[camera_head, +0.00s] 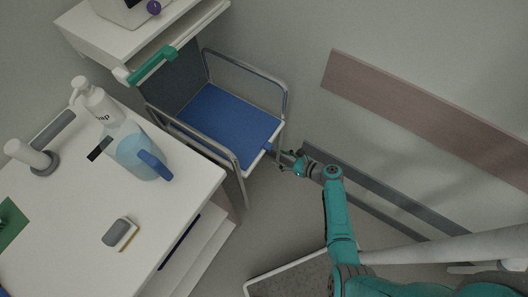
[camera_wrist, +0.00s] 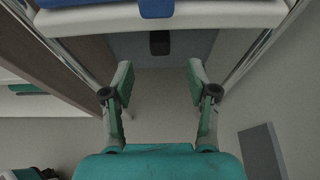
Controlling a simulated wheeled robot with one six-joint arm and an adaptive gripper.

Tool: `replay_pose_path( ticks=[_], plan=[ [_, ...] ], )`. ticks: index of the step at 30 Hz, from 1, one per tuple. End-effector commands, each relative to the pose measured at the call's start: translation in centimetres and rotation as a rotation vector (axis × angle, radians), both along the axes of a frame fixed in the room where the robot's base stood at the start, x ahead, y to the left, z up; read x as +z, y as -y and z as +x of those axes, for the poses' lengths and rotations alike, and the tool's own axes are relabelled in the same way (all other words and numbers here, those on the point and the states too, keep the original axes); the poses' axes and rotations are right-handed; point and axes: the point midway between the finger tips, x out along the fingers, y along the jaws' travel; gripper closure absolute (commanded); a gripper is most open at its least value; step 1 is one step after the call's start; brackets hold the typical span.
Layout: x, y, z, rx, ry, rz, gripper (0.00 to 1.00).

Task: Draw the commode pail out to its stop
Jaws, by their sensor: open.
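The commode chair has a blue seat (camera_head: 228,122), a dark backrest and metal armrests, and stands against the wall in the head view. In the wrist view its white seat edge (camera_wrist: 225,15) crosses the top, with a blue tab (camera_wrist: 157,8) at its middle. Below it is a dark grip (camera_wrist: 160,43) in front of a grey-blue face, which looks like the front of the pail; the rest is hidden under the seat. My gripper (camera_head: 285,160) is just off the chair's front edge. In the wrist view my gripper (camera_wrist: 160,80) is open and empty, its fingers apart below the grip.
A white table (camera_head: 75,215) at the left holds a soap bottle (camera_head: 100,105), a blue jug (camera_head: 137,158) and a small grey item (camera_head: 117,233). Chair legs flank my gripper on both sides. A wall rail (camera_head: 380,190) runs along the right. Some floor is clear before the chair.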

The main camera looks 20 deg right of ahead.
Motion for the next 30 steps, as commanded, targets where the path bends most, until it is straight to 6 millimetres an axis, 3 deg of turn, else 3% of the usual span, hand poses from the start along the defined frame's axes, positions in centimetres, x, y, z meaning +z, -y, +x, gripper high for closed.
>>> replay_pose_path(
  ticks=[9, 15, 30],
  plan=[
    [-2.1, -3.2, 4.3, 0.004, 0.0, -0.002, 0.42],
    [-3.1, -4.5, 6.1, 0.003, 0.001, -0.003, 0.42],
    [-3.6, -5.1, 6.9, 0.001, 0.001, -0.004, 0.44]
  ],
)
